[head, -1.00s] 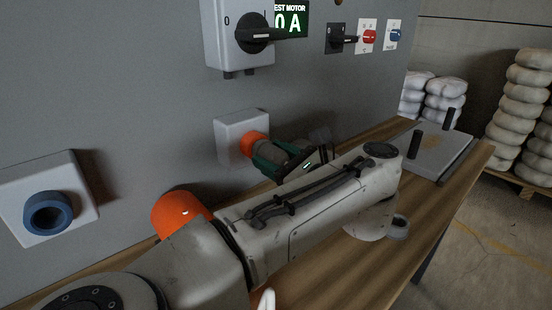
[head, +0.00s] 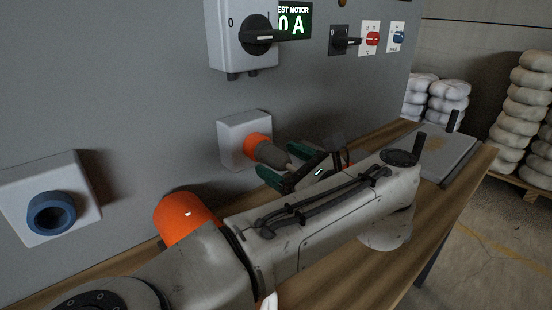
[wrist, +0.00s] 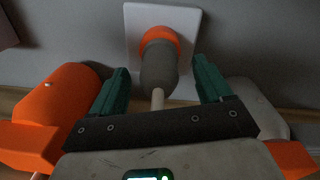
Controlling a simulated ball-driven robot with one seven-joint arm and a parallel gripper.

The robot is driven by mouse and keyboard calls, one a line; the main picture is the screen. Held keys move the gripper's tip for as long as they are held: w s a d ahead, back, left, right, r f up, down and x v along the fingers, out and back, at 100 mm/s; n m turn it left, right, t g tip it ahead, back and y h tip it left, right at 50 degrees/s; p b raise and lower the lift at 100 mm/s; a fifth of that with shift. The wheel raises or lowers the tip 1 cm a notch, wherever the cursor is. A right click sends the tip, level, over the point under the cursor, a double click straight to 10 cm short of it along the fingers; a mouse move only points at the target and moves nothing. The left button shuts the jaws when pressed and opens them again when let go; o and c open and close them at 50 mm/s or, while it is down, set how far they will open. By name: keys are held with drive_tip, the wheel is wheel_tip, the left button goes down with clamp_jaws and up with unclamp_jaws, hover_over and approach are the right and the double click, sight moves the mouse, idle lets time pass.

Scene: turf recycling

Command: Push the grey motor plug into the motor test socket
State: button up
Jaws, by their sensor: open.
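The grey motor plug (head: 269,152) sits with its front in the orange ring (head: 256,143) of the white wall socket (head: 234,133). In the wrist view the plug (wrist: 158,67) points straight at the socket (wrist: 187,20), with a pale cable (wrist: 157,100) at its rear. How deep it sits is hidden by the ring. My gripper (head: 282,164) is open behind the plug. In the wrist view its green fingers stand on either side of the plug's rear and the cable, with clear gaps.
A blue socket (head: 50,213) is on the wall at left. An orange rounded body (head: 186,217) is below the wall sockets, partly behind my arm. A switch box (head: 240,32) hangs above. The wooden bench (head: 350,283) carries a grey plate with black handles (head: 442,152) at right.

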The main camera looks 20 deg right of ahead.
drive_tip(key=v, duration=0.8)
drive_tip(key=shift+s, duration=0.25)
drive_tip(key=shift+d, duration=0.1)
